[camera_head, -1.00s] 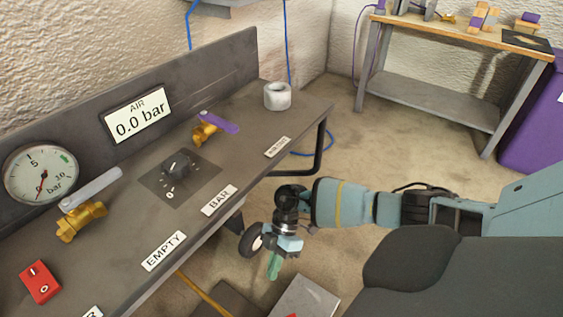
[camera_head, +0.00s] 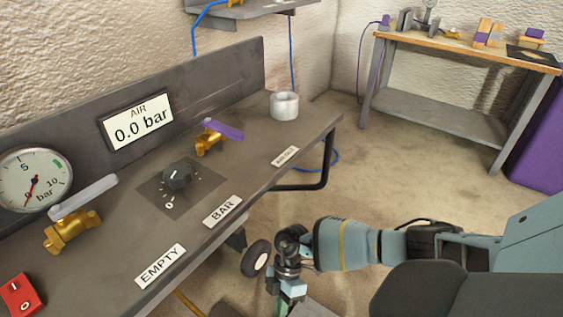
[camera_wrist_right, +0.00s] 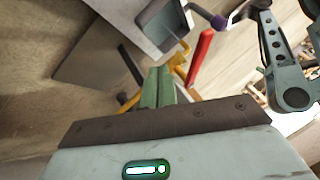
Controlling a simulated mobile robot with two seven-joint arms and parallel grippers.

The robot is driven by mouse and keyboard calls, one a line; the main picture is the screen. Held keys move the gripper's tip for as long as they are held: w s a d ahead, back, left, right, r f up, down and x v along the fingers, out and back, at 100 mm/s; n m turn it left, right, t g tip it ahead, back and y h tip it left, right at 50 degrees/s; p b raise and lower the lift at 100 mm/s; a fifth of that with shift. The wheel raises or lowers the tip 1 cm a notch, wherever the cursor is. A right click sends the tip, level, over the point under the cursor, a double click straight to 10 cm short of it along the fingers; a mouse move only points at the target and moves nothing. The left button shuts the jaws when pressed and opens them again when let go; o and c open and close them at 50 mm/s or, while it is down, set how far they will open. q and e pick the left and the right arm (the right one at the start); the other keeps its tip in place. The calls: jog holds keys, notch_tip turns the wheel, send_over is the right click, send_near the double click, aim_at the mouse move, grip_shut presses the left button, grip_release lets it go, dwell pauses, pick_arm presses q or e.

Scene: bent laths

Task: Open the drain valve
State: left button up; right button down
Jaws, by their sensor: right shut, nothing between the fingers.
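Two brass valves stand on the grey bench. The left valve (camera_head: 72,232) has a light grey lever (camera_head: 84,196) and is behind the EMPTY label (camera_head: 160,265). My left gripper is out of view.
The gauge (camera_head: 36,180) has its needle low, and the AIR display (camera_head: 137,121) reads 0.0 bar. A black knob (camera_head: 177,175), red switch (camera_head: 20,296) and white roll (camera_head: 284,106) are on the bench. In the wrist view, a red bar (camera_wrist_right: 200,57) is close beyond the fingers.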

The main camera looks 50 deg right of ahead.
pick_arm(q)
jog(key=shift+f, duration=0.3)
pick_arm(e)
jog(key=shift+s+a+f, duration=0.1)
jog(key=shift+s+a, duration=0.2)
jog(key=shift+s, duration=0.35)
jog(key=shift+s+a, duration=0.25)
jog(key=shift+s, duration=0.4)
jog(key=shift+s+a+f, duration=0.1)
jog(key=shift+s+a, duration=0.2)
jog(key=shift+s, duration=0.35)
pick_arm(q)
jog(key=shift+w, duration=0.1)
